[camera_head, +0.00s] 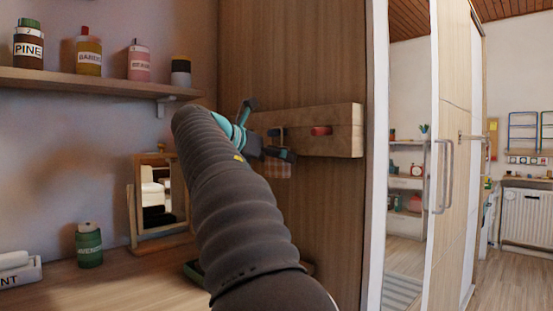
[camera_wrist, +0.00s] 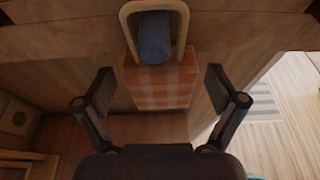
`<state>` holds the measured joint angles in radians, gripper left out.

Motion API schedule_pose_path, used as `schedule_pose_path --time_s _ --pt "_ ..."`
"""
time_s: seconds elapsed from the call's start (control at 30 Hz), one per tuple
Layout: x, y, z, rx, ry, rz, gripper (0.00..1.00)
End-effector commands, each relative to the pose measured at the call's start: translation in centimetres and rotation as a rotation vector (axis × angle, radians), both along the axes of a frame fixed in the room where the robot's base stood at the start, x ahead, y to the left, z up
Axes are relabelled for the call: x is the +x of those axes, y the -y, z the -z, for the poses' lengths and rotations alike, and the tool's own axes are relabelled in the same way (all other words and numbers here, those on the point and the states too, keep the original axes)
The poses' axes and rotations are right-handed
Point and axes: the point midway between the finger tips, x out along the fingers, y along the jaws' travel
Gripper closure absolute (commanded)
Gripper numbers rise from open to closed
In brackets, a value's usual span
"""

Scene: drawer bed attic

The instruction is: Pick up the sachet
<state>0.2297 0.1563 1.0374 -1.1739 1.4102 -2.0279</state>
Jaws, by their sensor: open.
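The sachet (camera_wrist: 160,88) is an orange-and-white checked pouch. It hangs by a pale loop (camera_wrist: 185,25) around a blue peg (camera_wrist: 154,38) on a wooden rail (camera_head: 342,128). In the wrist view it shows between my two open fingers, apart from both. In the head view only part of the sachet (camera_head: 279,170) shows, below the rail and beside my gripper. My gripper (camera_head: 268,130) is open and empty in front of the rail's left part. My arm hides much of the area below it.
A red peg (camera_head: 321,131) sits on the rail right of the blue one. A shelf (camera_head: 95,82) with several bottles is at upper left. A tilting mirror (camera_head: 137,215) and a green bottle (camera_head: 89,245) stand on the counter. The wardrobe panel (camera_head: 335,210) lies behind the rail.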

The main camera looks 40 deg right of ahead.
Motion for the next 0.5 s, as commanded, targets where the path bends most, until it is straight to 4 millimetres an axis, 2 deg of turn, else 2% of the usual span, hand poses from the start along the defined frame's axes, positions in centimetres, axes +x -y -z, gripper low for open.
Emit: schedule_pose_path --time_s 0.3,0.37,0.5 --pt "0.03 0.55 0.14 0.000 0.000 -0.001 0.06" --pt "0.03 0.55 0.14 0.000 0.000 -0.001 0.18" --pt "0.02 0.54 0.14 0.000 0.000 -0.001 0.53"
